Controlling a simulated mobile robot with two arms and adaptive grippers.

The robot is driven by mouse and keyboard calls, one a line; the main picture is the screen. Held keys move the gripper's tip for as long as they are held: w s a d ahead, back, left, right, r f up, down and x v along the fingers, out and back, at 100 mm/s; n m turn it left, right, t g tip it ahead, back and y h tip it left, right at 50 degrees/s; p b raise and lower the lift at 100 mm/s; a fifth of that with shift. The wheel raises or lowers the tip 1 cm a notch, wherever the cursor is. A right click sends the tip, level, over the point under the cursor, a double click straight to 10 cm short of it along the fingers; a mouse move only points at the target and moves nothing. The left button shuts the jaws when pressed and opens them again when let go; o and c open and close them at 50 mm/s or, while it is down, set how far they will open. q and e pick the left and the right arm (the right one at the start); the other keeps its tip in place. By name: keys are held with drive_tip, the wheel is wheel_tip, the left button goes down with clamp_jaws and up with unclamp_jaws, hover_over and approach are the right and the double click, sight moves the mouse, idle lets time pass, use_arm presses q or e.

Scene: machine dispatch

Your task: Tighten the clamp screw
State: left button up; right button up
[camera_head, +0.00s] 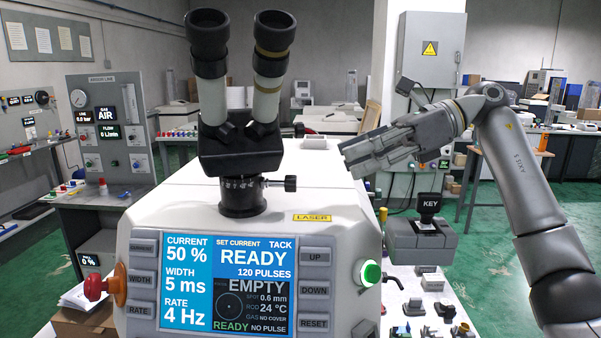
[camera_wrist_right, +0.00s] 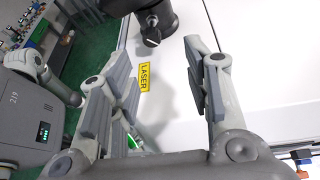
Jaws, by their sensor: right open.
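The clamp screw (camera_head: 290,183) is a black knob sticking out to the right of the collar (camera_head: 243,198) under the binocular microscope head (camera_head: 240,148), on top of the white laser welder. In the right wrist view the clamp screw (camera_wrist_right: 152,38) shows near the top centre, beyond the fingertips. My right gripper (camera_head: 352,158) is up and to the right of the screw, apart from it, its fingers directed left. My left gripper does not show.
The welder's front panel (camera_head: 228,283) reads READY and EMPTY. A green button (camera_head: 370,273) and a red stop knob (camera_head: 100,288) stick out at its sides. A key box (camera_head: 420,238) stands right of the welder. The welder top (camera_head: 330,178) is clear around the LASER label.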

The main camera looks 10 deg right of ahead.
sight(291, 184)
drive_tip(key=a, duration=0.2)
drive_tip(key=a+f+p, duration=0.1)
drive_tip(key=a, duration=0.1)
drive_tip(key=s+a, duration=0.1)
drive_tip(key=a, duration=0.1)
drive_tip(key=shift+s+f+p, duration=0.1)
drive_tip(key=shift+f+p, duration=0.2)
drive_tip(key=shift+p, duration=0.05)
drive_tip(key=shift+w+a+f+p, duration=0.15)
drive_tip(key=shift+w+a+f, duration=0.15)
drive_tip(key=shift+a, duration=0.25)
drive_tip(key=shift+w+a+f+p, duration=0.2)
drive_tip(key=shift+a+f, duration=0.15)
drive_tip(key=shift+a, duration=0.2)
drive_tip(key=shift+a+f, duration=0.25)
drive_tip(key=shift+a, duration=0.2)
drive_tip(key=shift+s, duration=0.1)
drive_tip(key=c, duration=0.4)
clamp_jaws()
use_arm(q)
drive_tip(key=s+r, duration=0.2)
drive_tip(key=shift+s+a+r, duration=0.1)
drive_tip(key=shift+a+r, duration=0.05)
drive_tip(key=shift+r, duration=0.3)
